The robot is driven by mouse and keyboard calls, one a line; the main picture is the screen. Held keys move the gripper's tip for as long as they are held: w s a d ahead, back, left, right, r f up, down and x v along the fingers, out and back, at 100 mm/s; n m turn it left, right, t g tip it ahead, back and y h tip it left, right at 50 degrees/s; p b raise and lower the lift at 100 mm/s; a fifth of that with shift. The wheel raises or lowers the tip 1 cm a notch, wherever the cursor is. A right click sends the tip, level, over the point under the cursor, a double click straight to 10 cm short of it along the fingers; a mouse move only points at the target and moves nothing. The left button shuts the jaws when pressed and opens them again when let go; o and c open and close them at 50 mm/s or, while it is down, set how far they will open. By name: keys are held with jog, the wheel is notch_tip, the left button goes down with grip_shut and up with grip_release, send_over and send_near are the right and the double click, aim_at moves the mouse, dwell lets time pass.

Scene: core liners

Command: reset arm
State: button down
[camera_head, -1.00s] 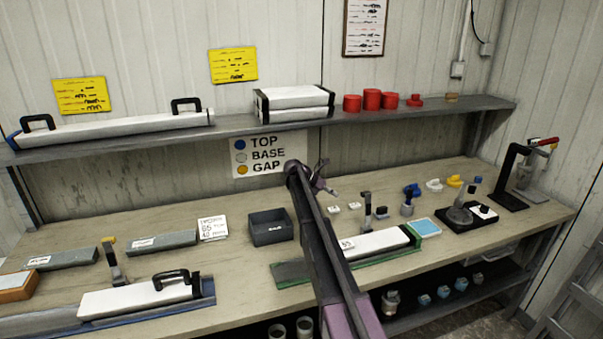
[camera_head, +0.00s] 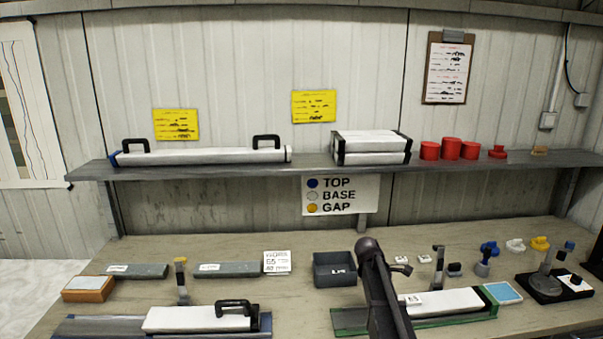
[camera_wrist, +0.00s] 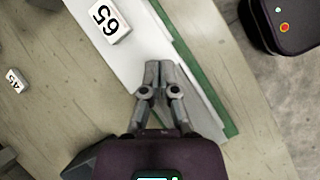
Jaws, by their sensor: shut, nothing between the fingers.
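My gripper (camera_wrist: 158,72) shows in the wrist view with its two fingers together and nothing between them. It is above a white core liner (camera_wrist: 125,68) with a green-edged tray beside it; I cannot tell the height. In the head view my arm rises in front of the bench and hides the gripper. The liner (camera_head: 450,302) lies in the green tray (camera_head: 440,322) right of the arm, partly covered by it.
A dark bin (camera_head: 334,270) stands just left of my arm. Another liner (camera_head: 198,319) with a black handle lies at front left. Small tools and a stand (camera_head: 546,287) are at right. A shelf (camera_head: 215,166) crosses above the bench (camera_head: 225,295).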

jog(key=s+a+f+m+y, duration=0.1)
jog(key=s+a+m+y, duration=0.1)
jog(key=s+a+m, duration=0.2)
jog(key=s+a+m+t+y, duration=0.1)
jog(key=s+a+m+y, duration=0.1)
jog(key=s, duration=0.9)
jog(key=s+a+f+m+y, duration=0.1)
jog(key=s+a+m+y, duration=0.1)
jog(key=s+a+m, duration=0.3)
jog(key=shift+s+a+f+m+t, duration=0.3)
jog(key=shift+s+a+m+t, duration=0.15)
jog(key=shift+s, duration=0.7)
jog(key=shift+d, duration=0.15)
